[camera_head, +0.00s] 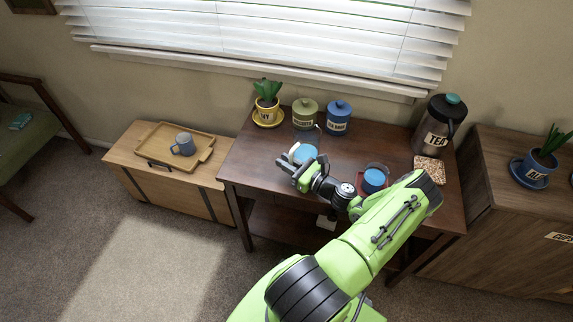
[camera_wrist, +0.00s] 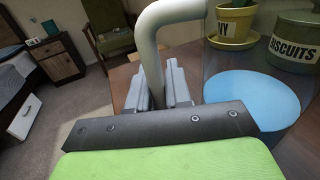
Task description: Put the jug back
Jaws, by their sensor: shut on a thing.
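A clear jug with blue contents (camera_head: 305,153) is on or just above the dark wooden table; I cannot tell whether it touches the top. In the wrist view its pale grey handle (camera_wrist: 150,40) rises between my fingers, and the blue contents (camera_wrist: 252,98) show to the right. My gripper (camera_head: 297,172) is shut on the handle, at the jug's near left side; its fingers also show in the wrist view (camera_wrist: 160,85). The jug looks about upright. Its base is hidden.
A second clear vessel with blue contents (camera_head: 374,179) stands on a red mat (camera_head: 360,188), right of my gripper. Behind are a yellow plant pot (camera_head: 267,111), green biscuits tin (camera_head: 305,113), blue tin (camera_head: 338,117) and tea canister (camera_head: 437,127). A tray (camera_head: 160,137) holds a mug (camera_head: 184,144).

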